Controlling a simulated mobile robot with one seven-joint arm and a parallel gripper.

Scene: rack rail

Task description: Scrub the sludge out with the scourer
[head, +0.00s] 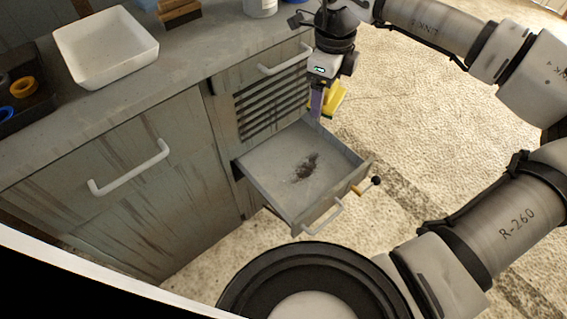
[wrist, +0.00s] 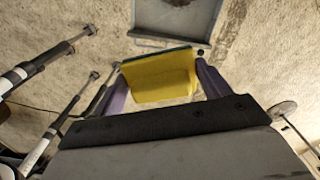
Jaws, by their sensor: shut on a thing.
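The yellow scourer (head: 336,97) is in my gripper (head: 320,103), above the back right corner of the open drawer (head: 262,181). In the wrist view the scourer (wrist: 160,80) sits between the two purple fingers, with a dark green layer along its far edge. The sludge (head: 306,167) is a dark, irregular patch on the drawer floor. The scourer is held in the air, apart from the sludge.
The drawer has a pale front handle (head: 322,216) and a yellow-and-black knobbed piece (head: 368,186) at its right front corner. The grey counter holds a white basin (head: 105,48), brown blocks (head: 180,14) and a dark tray (head: 22,92) with rings. The floor at right is open.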

